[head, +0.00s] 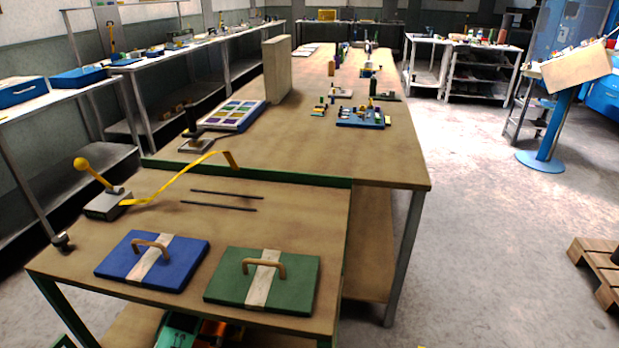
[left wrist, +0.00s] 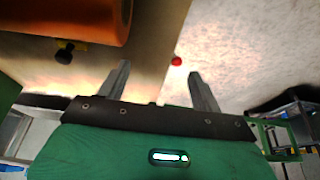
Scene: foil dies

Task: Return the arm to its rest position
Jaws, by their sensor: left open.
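My left gripper (left wrist: 159,68) shows in the left wrist view with its two grey fingers well apart and nothing between them. Neither gripper shows in the head view. On the near table, a blue plate (head: 190,270) with a pale centre strip and a tan handle lies flat at the left. A green plate (head: 229,286) of the same kind lies to its right. Both handles are free.
A grey block with a yellow-knobbed lever (head: 93,175) and a bent yellow strip (head: 178,175) is behind the plates, beside two dark rods. A long bench (head: 330,155) extends beyond. Open floor (head: 490,250) lies right. An orange rounded thing (left wrist: 70,20) is upper left in the wrist view.

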